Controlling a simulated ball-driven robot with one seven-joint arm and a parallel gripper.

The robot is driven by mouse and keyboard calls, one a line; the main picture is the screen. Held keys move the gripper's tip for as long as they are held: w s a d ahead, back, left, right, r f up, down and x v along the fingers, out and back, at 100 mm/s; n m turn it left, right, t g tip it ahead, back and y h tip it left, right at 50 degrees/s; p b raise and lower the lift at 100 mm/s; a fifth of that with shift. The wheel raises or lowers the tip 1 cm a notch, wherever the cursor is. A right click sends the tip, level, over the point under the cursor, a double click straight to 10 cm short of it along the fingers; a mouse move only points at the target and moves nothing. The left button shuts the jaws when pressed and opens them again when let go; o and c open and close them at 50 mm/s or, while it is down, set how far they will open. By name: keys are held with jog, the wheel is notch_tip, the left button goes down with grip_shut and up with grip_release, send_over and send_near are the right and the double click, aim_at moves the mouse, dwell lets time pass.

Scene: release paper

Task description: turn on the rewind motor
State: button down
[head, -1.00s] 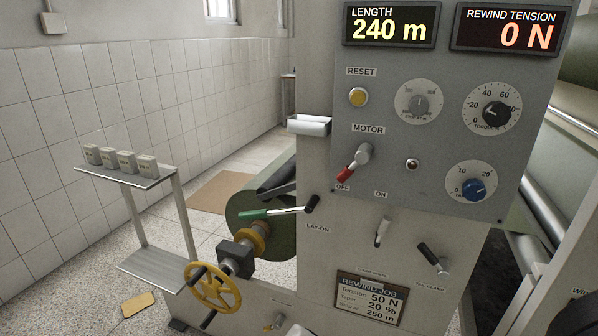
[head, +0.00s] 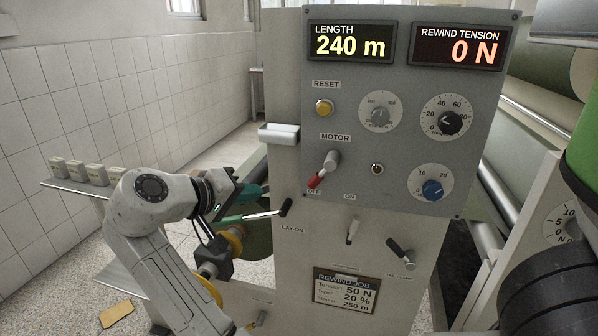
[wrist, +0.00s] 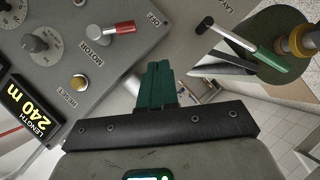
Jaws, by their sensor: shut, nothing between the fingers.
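The motor switch (head: 324,168) is a grey lever with a red tip on the control panel, under the MOTOR label. Its red end points down left to OFF; ON is lower right. The wrist view also shows the motor switch (wrist: 118,30) at upper left, apart from my fingers. My gripper (head: 258,190) is at the left of the panel, lower than the switch and left of it, near the lay-on lever (head: 262,214). In the wrist view its green fingers (wrist: 156,84) are together and hold nothing.
The panel has a yellow reset button (head: 324,108), a dark tension knob (head: 449,122), a blue knob (head: 432,190) and two displays reading 240 m and 0 N. A white tray (head: 278,133) juts from the panel's left edge. A shelf with several small blocks (head: 80,170) stands at left.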

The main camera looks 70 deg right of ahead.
jog(key=shift+m+g+h, duration=0.3)
jog(key=shift+m+g, duration=0.4)
notch_tip(320, 180, up, 5)
jog(key=shift+r, duration=0.15)
jog(key=p, duration=0.3)
send_near(322, 172)
jog(key=w+d+f, duration=0.1)
jog(key=w+d, duration=0.3)
jog(key=d, duration=0.1)
jog(key=s+f, duration=0.1)
jog(key=s+d+f, duration=0.1)
jog(key=s+f, duration=0.1)
jog(key=shift+s+d+p, duration=0.1)
jog(key=shift+s+p, duration=0.15)
jog(key=shift+p, duration=0.05)
jog(key=shift+d+f, duration=0.1)
